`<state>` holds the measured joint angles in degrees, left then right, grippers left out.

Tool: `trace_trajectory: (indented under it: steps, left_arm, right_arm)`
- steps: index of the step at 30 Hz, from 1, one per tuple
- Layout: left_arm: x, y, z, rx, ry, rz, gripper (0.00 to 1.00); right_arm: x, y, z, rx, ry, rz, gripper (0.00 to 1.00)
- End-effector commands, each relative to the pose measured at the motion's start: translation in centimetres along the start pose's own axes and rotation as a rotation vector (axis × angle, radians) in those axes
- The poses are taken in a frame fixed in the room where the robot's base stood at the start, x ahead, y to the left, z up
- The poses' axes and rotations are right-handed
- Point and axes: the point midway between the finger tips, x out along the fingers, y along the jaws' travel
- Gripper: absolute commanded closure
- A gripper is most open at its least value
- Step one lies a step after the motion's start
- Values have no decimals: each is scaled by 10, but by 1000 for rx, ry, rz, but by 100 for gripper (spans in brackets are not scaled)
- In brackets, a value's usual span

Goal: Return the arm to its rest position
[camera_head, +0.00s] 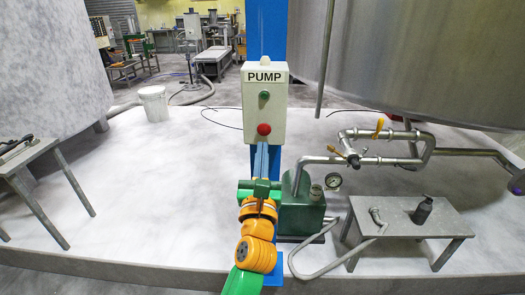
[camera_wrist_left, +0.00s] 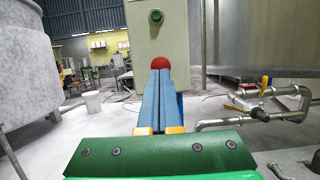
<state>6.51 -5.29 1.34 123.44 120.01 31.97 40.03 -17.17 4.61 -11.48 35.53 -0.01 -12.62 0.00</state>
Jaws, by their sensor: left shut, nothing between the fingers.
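My left arm (camera_head: 258,238), orange and green, reaches up from the bottom middle of the head view. My left gripper (camera_head: 262,148) has its blue fingers shut together with nothing between them. The fingertips are right at the lower edge of the red button (camera_head: 264,129) on the pale PUMP box (camera_head: 252,118). In the left wrist view the shut fingers (camera_wrist_left: 160,78) point at the same red button (camera_wrist_left: 160,63). I cannot tell whether they touch it. A green button (camera_head: 264,95) sits above the red one. My right gripper is not in view.
The box is on a blue post (camera_head: 266,30). Below stands a green pump unit (camera_head: 303,210), with steel pipes (camera_head: 375,160) and a low metal table (camera_head: 410,218) to the right. A large tank (camera_head: 430,60) is behind. A white pail (camera_head: 154,103) stands left on open floor.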

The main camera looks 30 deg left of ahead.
Motion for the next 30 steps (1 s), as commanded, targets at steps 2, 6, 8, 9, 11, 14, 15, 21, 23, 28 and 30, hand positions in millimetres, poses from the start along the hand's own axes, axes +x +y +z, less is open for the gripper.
trace_trajectory:
  steps: [2, 6, 8, 9, 11, 14, 15, 21, 23, 28, 30]
  left_arm:
    - [0, 0, 0, 0, 0, 0, 100]
    - [0, 0, 0, 0, 0, 0, 100]
    - [0, 0, 0, 0, 0, 0, 100]
    - [0, 0, 0, 0, 0, 0, 100]
    - [0, 0, 0, 0, 0, 0, 100]
    - [0, -4, -9, 65, 7, -7, 100]
    - [-2, -10, -23, 176, 16, -25, 100]
    - [-67, -78, -183, 1225, 7, -443, 100]
    - [-104, -90, -234, 1484, -35, -632, 100]
    - [-237, -78, -358, 2008, -235, -1232, 100]
    - [-298, -55, -397, 2144, -355, -1503, 100]
  right_arm:
    - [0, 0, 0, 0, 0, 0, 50]
    - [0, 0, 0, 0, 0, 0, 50]
    - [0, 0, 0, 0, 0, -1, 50]
    - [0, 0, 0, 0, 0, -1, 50]
    - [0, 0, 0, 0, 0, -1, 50]
    - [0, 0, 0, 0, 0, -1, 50]
    - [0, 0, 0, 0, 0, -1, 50]
    - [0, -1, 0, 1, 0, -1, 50]
    - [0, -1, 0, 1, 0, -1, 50]
    - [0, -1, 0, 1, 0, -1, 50]
    - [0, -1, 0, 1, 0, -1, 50]
